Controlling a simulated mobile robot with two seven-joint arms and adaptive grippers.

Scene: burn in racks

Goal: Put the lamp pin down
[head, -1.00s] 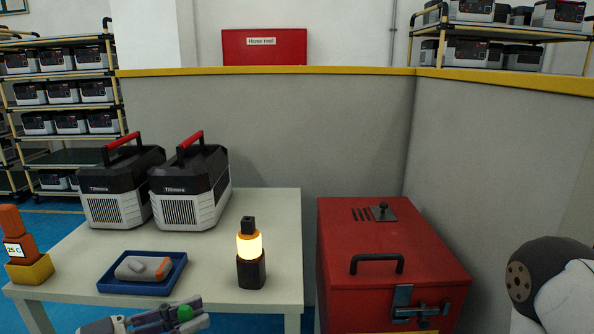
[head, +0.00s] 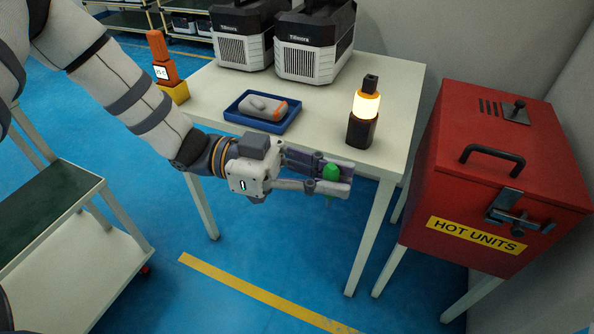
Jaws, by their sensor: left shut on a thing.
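My left gripper (head: 338,178) is shut on a small green-headed pin (head: 331,172), which I take for the lamp pin. The green head shows between the fingers and a thin tip points down below them. The fingers hide the rest of it. The gripper is at the near side of the white table (head: 398,100), in front of its front edge. A lit lamp (head: 366,106) with a dark base and dark top stands upright on the table, behind and right of the gripper. My right gripper is out of view.
A blue tray (head: 236,117) holds a grey device with an orange end (head: 263,107). An orange device (head: 162,62) stands in a yellow base at the left. Two power units (head: 313,45) stand at the back. A red HOT UNITS box (head: 450,130) is right; a cart (head: 45,215) is left.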

